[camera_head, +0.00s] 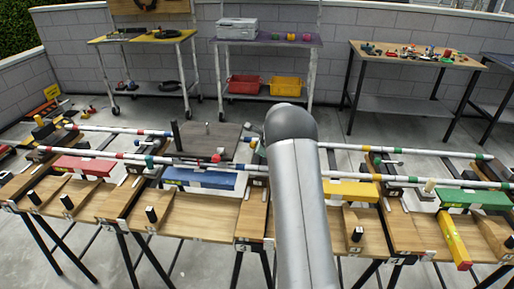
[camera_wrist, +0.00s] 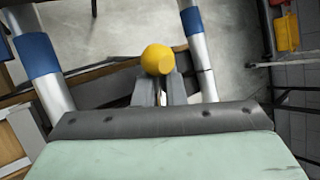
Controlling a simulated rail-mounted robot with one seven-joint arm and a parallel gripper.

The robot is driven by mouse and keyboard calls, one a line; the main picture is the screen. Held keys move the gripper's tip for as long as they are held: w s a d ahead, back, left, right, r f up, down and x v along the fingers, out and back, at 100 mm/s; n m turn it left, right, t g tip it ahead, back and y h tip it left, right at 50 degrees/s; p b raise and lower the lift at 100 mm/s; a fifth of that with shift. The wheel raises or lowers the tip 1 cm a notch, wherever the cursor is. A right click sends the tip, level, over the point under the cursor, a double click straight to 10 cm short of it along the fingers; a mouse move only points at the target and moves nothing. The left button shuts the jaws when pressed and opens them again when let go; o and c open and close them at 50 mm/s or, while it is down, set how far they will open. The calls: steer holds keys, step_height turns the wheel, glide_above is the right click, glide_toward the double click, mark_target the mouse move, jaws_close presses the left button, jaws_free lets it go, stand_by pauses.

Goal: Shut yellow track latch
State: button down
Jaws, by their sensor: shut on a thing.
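In the wrist view a round yellow knob (camera_wrist: 157,59) sits at the tips of my gripper (camera_wrist: 157,80). The two grey fingers are close together and shut on it; the knob hides their ends. I take it to be the handle of the yellow track latch; the rest of the latch is hidden. In the head view my arm blocks the sight of my gripper and the knob. A yellow block (camera_head: 352,190) lies under the track rails, just right of my arm.
White track rails (camera_head: 440,181) with coloured bands run across wooden tables. They also flank my gripper in the wrist view (camera_wrist: 203,82). Red (camera_head: 84,165), blue (camera_head: 200,179) and green (camera_head: 475,198) blocks sit along the tables. A side table (camera_head: 415,55) stands behind.

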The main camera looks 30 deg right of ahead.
steer(key=c, duration=1.6)
jaws_free()
steer(key=v, duration=1.7)
steer(key=shift+s+d+r, duration=0.1)
steer(key=shift+s+r, duration=0.05)
steer(key=shift+s, duration=0.05)
